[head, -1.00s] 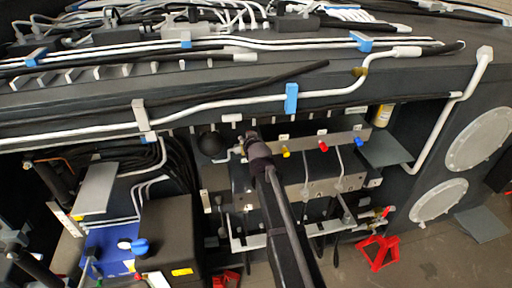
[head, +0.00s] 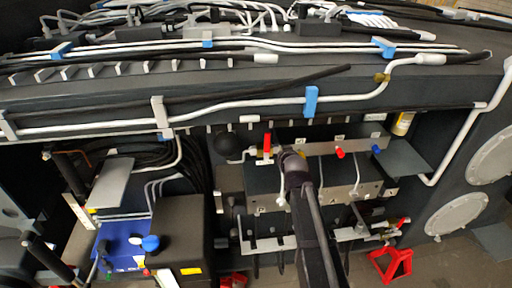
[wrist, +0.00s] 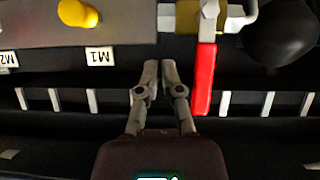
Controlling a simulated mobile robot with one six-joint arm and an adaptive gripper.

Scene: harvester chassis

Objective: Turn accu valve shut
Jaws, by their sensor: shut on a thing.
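The accu valve has a brass-yellow body and a red lever (head: 267,143). It sits on the pipe between the black ball (head: 225,145) and the valve block (head: 330,185). The lever stands crosswise to that pipe. In the wrist view the red lever (wrist: 205,80) hangs down from the valve body (wrist: 188,17). My gripper (wrist: 160,72) has its two fingers almost together, just left of the lever. I see nothing between the fingertips. A narrow gap shows between right finger and lever. In the head view my gripper (head: 281,150) is right of the lever.
A yellow knob (wrist: 77,13) is left of my fingers in the wrist view. Red (head: 340,153) and blue (head: 376,149) knobs line the block further right. A dark beam with a white pipe (head: 230,104) runs above. Another red-handled valve (head: 402,222) is lower right.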

